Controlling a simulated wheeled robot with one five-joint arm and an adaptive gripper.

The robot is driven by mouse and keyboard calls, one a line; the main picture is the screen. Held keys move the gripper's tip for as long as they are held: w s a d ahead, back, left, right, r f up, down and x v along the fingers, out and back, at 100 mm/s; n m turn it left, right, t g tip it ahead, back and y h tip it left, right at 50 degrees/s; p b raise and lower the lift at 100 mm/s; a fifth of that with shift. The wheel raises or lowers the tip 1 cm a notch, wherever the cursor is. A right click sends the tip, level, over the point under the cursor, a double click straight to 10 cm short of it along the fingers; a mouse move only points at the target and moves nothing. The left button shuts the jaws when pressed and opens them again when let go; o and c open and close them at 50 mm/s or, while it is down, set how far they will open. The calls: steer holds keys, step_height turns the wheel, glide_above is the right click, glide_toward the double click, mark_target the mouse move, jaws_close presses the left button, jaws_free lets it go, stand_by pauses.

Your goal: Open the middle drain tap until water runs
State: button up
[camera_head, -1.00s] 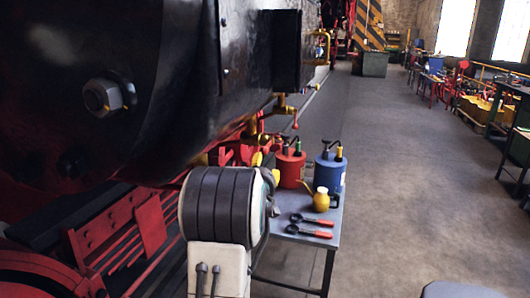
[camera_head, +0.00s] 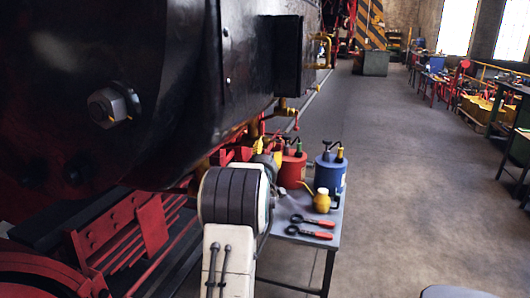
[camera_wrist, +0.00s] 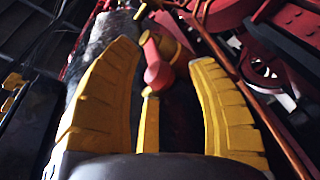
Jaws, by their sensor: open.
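In the wrist view a tap with a brass body (camera_wrist: 176,30) and a red lever handle (camera_wrist: 155,66) shows ahead of my gripper (camera_wrist: 163,52). My gripper's two yellow fingers are open, one on each side of the handle in the picture. I cannot tell whether either finger touches it. In the head view my arm hides most of my gripper and the tap before it. Another brass tap (camera_head: 284,111) with a red lever (camera_head: 297,125) shows farther along the engine's lower side. No running water is visible.
A grey table (camera_head: 325,222) stands right of my arm with a red can (camera_head: 292,170), a blue can (camera_head: 329,175), a yellow oiler (camera_head: 321,202) and red-handled tools (camera_head: 314,227). The black engine (camera_head: 170,60) fills the left.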

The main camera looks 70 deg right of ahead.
steer(key=shift+w+d, duration=0.1)
steer(key=shift+d, duration=0.4)
steer(key=shift+c, duration=0.2)
jaws_close()
